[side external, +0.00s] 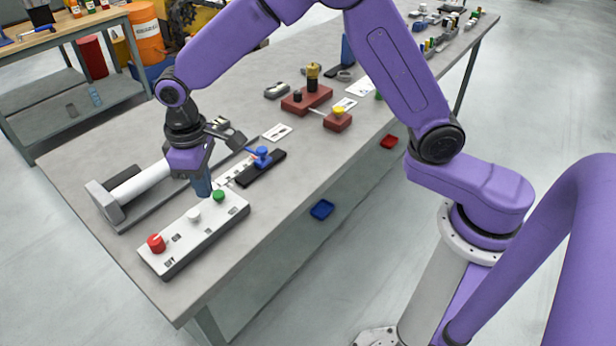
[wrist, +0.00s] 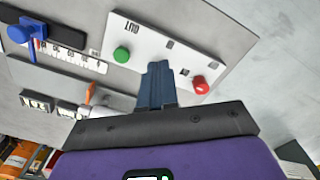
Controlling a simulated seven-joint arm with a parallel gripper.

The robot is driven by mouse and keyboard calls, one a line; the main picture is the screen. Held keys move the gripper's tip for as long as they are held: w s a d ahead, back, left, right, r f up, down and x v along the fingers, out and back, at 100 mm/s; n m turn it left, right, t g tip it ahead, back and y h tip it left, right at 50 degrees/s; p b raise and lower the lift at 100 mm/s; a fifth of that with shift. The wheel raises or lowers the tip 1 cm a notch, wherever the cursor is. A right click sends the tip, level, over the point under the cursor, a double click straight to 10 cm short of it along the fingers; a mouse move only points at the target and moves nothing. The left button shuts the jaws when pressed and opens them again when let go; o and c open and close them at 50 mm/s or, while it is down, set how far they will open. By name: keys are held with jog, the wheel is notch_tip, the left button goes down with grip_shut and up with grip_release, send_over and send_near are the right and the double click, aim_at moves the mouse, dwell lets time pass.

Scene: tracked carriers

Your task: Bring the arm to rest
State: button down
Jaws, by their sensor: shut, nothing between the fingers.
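My gripper (side external: 202,186) is shut and empty, pointing down above the workbench. Its blue fingers show closed together in the wrist view (wrist: 157,84). A white button panel (side external: 182,248) lies just below the fingertips, near the bench's front edge. It bears a red button (side external: 156,243), a white button (side external: 193,214) and a green button (side external: 218,195). In the side view the fingertips are close to the white and green buttons; I cannot tell whether they touch anything. In the wrist view the fingers hide the white button, between the green (wrist: 122,54) and red (wrist: 200,85) ones.
A blue-handled slider on a black rail (side external: 275,167) is right of my gripper. A grey fixture with a white cylinder (side external: 140,187) stands left of it. Dark red blocks (side external: 307,98) lie farther back. Bare benchtop (side external: 290,175) lies along the front edge.

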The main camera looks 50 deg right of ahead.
jog(key=s+d+r+n, duration=0.2)
jog(key=s+d+r, duration=0.1)
jog(key=s+d, duration=0.7)
jog(key=s+d+r+n, duration=0.2)
jog(key=s+d, duration=0.9)
jog(key=s, duration=0.7)
jog(key=shift+s+r+n, duration=0.15)
jog(key=shift+r+n, duration=0.25)
jog(key=shift+n, duration=0.4)
